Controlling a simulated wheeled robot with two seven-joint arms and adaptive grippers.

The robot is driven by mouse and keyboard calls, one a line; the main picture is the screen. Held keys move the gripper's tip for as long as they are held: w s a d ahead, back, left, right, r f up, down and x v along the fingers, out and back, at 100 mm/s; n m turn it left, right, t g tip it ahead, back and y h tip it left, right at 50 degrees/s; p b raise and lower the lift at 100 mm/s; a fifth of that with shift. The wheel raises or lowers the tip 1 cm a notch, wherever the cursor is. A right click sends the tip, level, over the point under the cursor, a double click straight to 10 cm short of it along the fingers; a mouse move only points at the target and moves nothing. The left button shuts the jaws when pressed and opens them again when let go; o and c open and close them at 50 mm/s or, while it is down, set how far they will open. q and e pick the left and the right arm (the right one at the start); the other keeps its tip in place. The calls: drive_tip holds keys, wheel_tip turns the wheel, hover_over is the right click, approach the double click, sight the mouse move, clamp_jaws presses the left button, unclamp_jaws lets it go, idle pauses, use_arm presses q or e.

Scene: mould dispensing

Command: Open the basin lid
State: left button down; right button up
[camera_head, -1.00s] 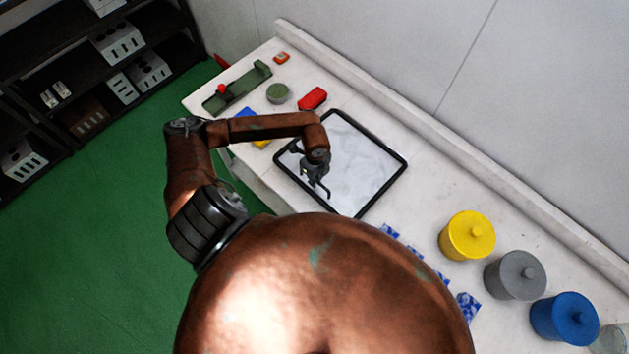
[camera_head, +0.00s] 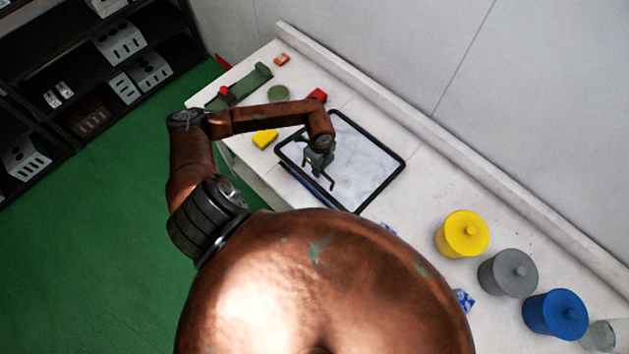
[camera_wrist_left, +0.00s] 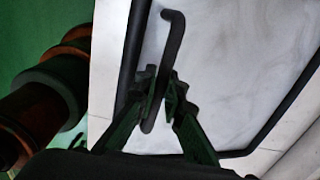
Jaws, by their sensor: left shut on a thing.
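The basin lid (camera_head: 383,185) is a pale, marbled panel with a black frame, on the white counter. My left gripper (camera_head: 320,172) is over the lid's near left side. In the left wrist view, the dark bar handle (camera_wrist_left: 174,45) runs between the fingers of the left gripper (camera_wrist_left: 160,90), which is shut on it. A strip of blue (camera_head: 303,187) shows below the lid's near left edge, so that edge looks slightly raised. What lies under the lid is otherwise hidden. My right gripper is not in view.
Yellow (camera_head: 462,233), grey (camera_head: 508,272) and blue (camera_head: 555,314) lidded pots stand on the right. A yellow block (camera_head: 265,138), a green disc (camera_head: 278,93) and a red item (camera_head: 317,95) lie near my left arm. A wall ledge (camera_head: 440,150) runs behind.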

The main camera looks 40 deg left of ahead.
use_arm(q)
drive_tip(key=shift+w+r, duration=0.1)
drive_tip(key=shift+r, duration=0.05)
drive_tip(key=shift+w+r+p, duration=0.3)
drive_tip(key=shift+r, duration=0.3)
drive_tip(key=shift+w+r+p, duration=0.25)
drive_tip(key=shift+r+p, duration=0.05)
drive_tip(key=shift+r, duration=0.3)
drive_tip(key=shift+w+r+p, duration=0.3)
drive_tip(key=shift+r, duration=0.3)
drive_tip(key=shift+w+d, duration=0.1)
drive_tip(key=shift+r, duration=0.15)
drive_tip(key=w+r, duration=0.1)
drive_tip(key=w+r+p, duration=0.1)
drive_tip(key=r, duration=0.1)
drive_tip(key=shift+w+d+r, duration=0.1)
drive_tip(key=shift+w+r, duration=0.05)
drive_tip(key=shift+r, duration=0.05)
